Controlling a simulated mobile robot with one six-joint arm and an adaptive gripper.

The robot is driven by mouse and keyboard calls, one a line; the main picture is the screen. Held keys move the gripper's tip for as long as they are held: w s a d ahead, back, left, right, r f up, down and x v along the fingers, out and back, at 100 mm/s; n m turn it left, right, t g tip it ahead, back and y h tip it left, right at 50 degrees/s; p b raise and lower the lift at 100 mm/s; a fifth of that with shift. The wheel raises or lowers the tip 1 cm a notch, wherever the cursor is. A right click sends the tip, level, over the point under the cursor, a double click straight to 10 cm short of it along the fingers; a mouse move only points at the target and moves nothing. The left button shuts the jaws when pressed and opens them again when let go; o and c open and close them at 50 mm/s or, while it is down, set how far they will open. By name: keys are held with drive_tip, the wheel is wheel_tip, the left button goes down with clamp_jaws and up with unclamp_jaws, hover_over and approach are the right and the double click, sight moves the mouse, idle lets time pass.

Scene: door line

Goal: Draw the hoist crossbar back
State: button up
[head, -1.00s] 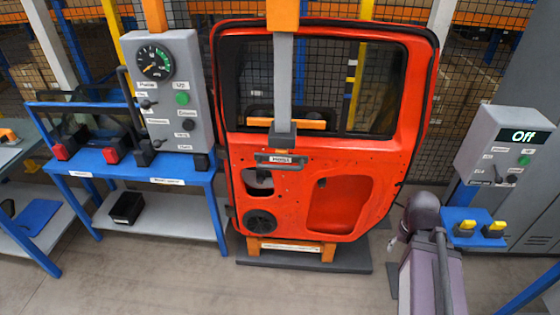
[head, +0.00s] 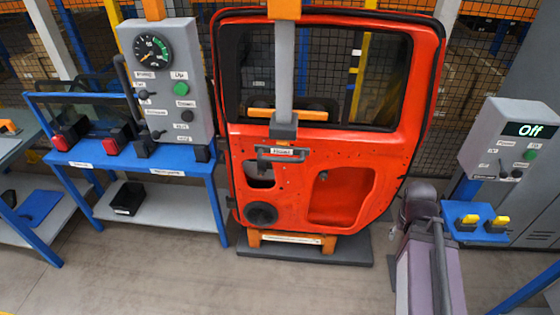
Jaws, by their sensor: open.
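The hoist is a grey vertical post (head: 285,75) hanging from an orange part in front of a red car door. A dark grey block (head: 284,127) is at its lower end. An orange bar (head: 288,114) crosses behind the post at window height. The red door (head: 390,150) stands upright on an orange stand. My gripper is out of view; only a purple-grey part of my arm shows at lower right, apart from the crossbar in the picture.
A grey panel (head: 190,125) with a gauge and buttons stands on a blue bench (head: 165,178) at left. At right is a control box (head: 490,140) reading "Off" above a blue shelf (head: 470,230) with yellow-topped parts. Bare floor (head: 170,270) lies in front.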

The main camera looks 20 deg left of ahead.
drive_tip(key=w+a+n+t+h+b, duration=0.3)
drive_tip(key=w+a+n+t, duration=0.25)
drive_tip(key=a, duration=0.25)
drive_tip(key=n+t+y+b, duration=0.5)
drive_tip(key=n+t+y, duration=0.3)
drive_tip(key=n, duration=0.7)
approach(281, 161)
drive_tip(key=s, duration=0.1)
drive_tip(key=s+t, duration=0.1)
drive_tip(key=s, duration=0.1)
drive_tip(key=shift+f+m+h, duration=0.1)
drive_tip(key=shift+m+h, duration=0.15)
drive_tip(key=shift+h, duration=0.05)
drive_tip(key=b+x, duration=0.2)
drive_tip(key=x, duration=1.1)
drive_tip(key=shift+w+b, duration=0.35)
drive_tip(key=shift+w, duration=0.05)
clamp_jaws()
